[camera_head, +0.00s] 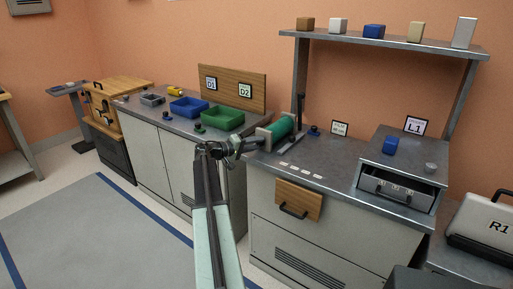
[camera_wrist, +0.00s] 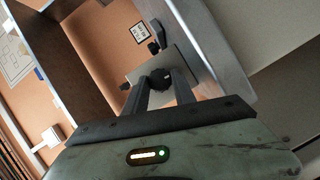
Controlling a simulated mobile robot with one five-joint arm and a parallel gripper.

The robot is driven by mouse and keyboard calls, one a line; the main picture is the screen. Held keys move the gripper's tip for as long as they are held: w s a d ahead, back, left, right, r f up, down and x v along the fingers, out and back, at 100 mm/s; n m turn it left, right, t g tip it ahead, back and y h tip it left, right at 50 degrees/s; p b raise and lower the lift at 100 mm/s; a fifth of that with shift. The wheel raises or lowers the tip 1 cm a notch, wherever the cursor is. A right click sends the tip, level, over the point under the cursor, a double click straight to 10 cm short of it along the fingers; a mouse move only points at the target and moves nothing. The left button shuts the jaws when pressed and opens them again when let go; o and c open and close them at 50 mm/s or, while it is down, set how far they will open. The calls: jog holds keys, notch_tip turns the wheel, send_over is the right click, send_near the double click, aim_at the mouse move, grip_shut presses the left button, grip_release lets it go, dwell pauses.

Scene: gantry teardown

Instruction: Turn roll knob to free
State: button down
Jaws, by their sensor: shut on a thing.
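A green roll (camera_head: 283,128) lies along the bench behind a grey end plate (camera_head: 263,138). The plate also shows in the wrist view (camera_wrist: 188,62). A dark round knob (camera_wrist: 160,79) sits in front of this plate and carries a small pale mark. My gripper (camera_head: 238,147) reaches the near end of the roll; in the wrist view its two fingers (camera_wrist: 160,88) are on either side of the knob, shut on it. In the head view the knob is too small and covered to make out. No lettering for a free position is readable.
A green tray (camera_head: 222,121) and a blue tray (camera_head: 188,107) are on the left bench. A wooden drawer front (camera_head: 298,199) is below. The floor at left is clear.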

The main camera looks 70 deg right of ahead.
jog(key=shift+f+n+b, duration=0.1)
jog(key=shift+n+b, duration=0.2)
jog(key=shift+n, duration=0.2)
jog(key=c, duration=1)
grip_release()
jog(key=shift+c, duration=0.2)
jog(key=f+v, duration=0.1)
jog(key=v, duration=0.6)
jog(key=shift+w+a+r+p, duration=0.3)
jog(key=shift+a+r+p, duration=0.05)
jog(key=shift+r, duration=0.1)
